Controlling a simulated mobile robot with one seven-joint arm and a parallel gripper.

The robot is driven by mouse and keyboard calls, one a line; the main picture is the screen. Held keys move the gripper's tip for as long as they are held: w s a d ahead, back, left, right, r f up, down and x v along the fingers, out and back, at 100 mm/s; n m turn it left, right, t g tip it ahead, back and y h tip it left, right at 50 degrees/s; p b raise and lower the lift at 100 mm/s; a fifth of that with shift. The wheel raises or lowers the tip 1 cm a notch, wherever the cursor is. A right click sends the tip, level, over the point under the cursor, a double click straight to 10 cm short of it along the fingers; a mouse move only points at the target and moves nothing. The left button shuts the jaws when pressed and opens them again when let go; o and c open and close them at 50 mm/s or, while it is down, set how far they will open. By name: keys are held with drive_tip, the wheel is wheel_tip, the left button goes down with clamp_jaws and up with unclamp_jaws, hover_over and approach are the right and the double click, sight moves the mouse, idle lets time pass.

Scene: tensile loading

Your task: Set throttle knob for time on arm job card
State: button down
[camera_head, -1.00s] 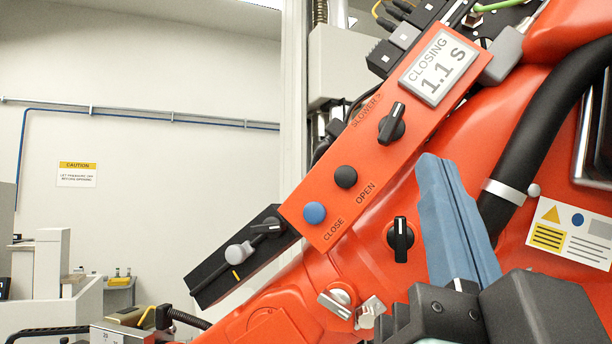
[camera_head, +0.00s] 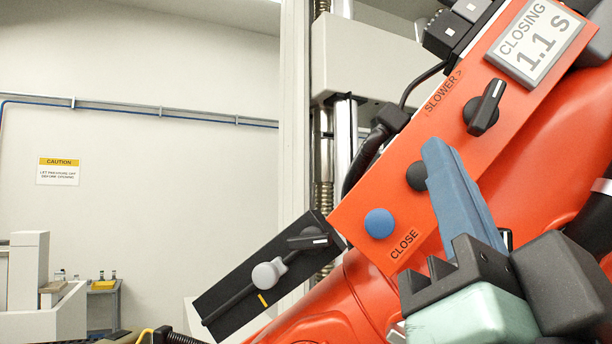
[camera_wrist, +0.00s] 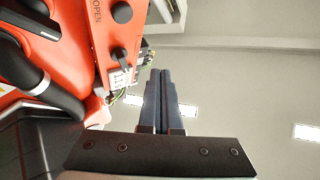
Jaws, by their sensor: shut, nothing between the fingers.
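The throttle knob (camera_head: 487,108) is a black pointer knob with a white mark, on an orange panel (camera_head: 385,193) beside the print "SLOWER >". Its mark points up and slightly right. The display (camera_head: 535,42) above it reads "CLOSING 1.1 S". My gripper (camera_head: 437,150) has blue fingers, shut together and empty. In the head view its tips lie below and left of the knob, overlapping the black button (camera_head: 415,177) and covering the OPEN label. In the wrist view the knob (camera_wrist: 119,54) is left of the fingertips (camera_wrist: 160,75), apart in the picture. No job card is readable.
A blue button (camera_head: 379,223) marked CLOSE sits lower on the panel. A black bracket (camera_head: 262,272) with a grey knob and a black lever is at lower left. A black cable (camera_head: 368,158) runs behind the panel. Orange machine body lies right of the panel.

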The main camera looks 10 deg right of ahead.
approach(418, 164)
drive_tip(key=shift+w+d+r, duration=0.1)
drive_tip(key=shift+w+r, duration=0.3)
drive_tip(key=shift+r, duration=0.4)
drive_tip(key=shift+w+d+r, duration=0.1)
drive_tip(key=shift+w+r, duration=0.35)
drive_tip(key=shift+r, duration=0.3)
drive_tip(key=shift+w+d+r, duration=0.1)
drive_tip(key=shift+w+r, duration=0.3)
drive_tip(key=shift+r, duration=0.4)
drive_tip(key=shift+w, duration=0.1)
drive_tip(key=shift+w, duration=0.3)
drive_tip(key=shift+w+d, duration=0.25)
drive_tip(key=shift+w, duration=0.25)
idle(2.3)
idle(0.5)
drive_tip(key=shift+s+a, duration=0.3)
drive_tip(key=shift+s, duration=0.6)
drive_tip(key=shift+s+a+b, duration=0.1)
drive_tip(key=shift+s+a, duration=0.2)
drive_tip(key=shift+s, duration=0.5)
drive_tip(key=shift+s+a+b, duration=0.1)
drive_tip(key=shift+s+a, duration=0.15)
drive_tip(key=shift+s, duration=0.5)
drive_tip(key=shift+s+a+b, duration=0.1)
drive_tip(key=shift+s+a, duration=0.2)
drive_tip(key=shift+s, duration=0.5)
